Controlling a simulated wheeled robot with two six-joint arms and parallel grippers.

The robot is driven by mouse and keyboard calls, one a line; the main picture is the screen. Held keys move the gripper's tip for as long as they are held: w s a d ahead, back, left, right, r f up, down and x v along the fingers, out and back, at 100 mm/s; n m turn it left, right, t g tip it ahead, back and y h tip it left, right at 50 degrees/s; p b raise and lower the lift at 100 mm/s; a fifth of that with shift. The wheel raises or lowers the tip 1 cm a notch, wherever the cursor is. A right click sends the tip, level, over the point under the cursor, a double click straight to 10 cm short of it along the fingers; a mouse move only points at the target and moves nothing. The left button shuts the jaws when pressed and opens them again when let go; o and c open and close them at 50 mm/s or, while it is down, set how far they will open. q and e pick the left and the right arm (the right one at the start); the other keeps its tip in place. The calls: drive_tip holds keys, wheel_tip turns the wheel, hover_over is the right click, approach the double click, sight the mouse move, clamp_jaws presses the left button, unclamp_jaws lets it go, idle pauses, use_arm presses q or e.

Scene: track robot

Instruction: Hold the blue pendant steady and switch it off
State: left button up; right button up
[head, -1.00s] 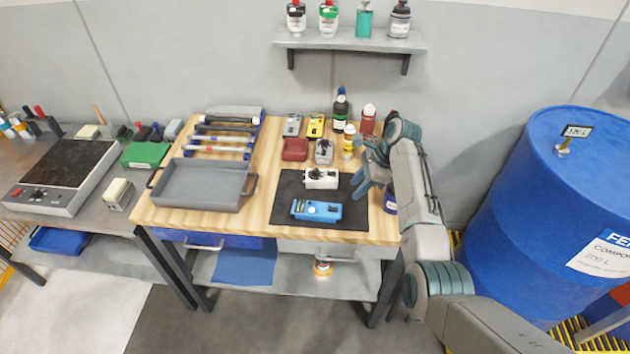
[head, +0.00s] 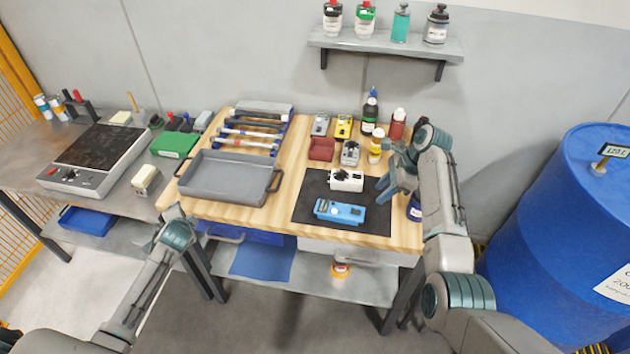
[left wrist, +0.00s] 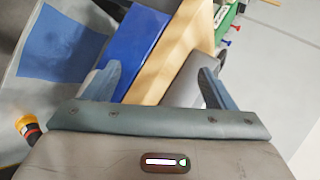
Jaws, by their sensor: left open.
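The blue pendant (head: 340,211) lies on the black mat (head: 310,192) on the wooden bench; its small controls are too small to read. My right gripper (head: 388,187) is above the mat's right edge, to the right of the pendant and apart from it. Its finger gap is unclear from this angle. My left gripper shows at the bench's front left corner in the head view (head: 172,213), far left of the pendant. In the left wrist view my left gripper (left wrist: 160,83) is open and empty, with the bench edge and blue drawer behind its fingers.
A white device (head: 346,180) with black controls lies just behind the pendant. A grey tray (head: 222,192) fills the bench's left part. Bottles (head: 370,112) and small devices stand at the back. A blue drum (head: 560,230) stands right of the bench.

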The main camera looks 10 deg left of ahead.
use_arm(q)
drive_tip(key=w+d+r+n+t, duration=0.2)
drive_tip(key=w+d+r, duration=0.2)
drive_tip(key=w+r, duration=0.7)
drive_tip(key=w+d+r+n+t, duration=0.15)
drive_tip(key=w+d+r, duration=0.35)
drive_tip(key=r, duration=1.1)
drive_tip(key=w+d+r+n+t, duration=0.1)
drive_tip(key=w+d+r+t, duration=0.25)
drive_tip(key=w+r, duration=0.8)
drive_tip(key=m+g+h, duration=0.6)
drive_tip(key=m+g, duration=0.8)
drive_tip(key=g, duration=0.2)
approach(327, 207)
drive_tip(key=shift+n, duration=0.25)
wheel_tip(327, 207, down, 10)
drive_tip(key=shift+s+d+r, duration=0.1)
drive_tip(key=shift+s+r, duration=0.05)
drive_tip(key=shift+r, duration=0.05)
drive_tip(key=shift+c, duration=0.2)
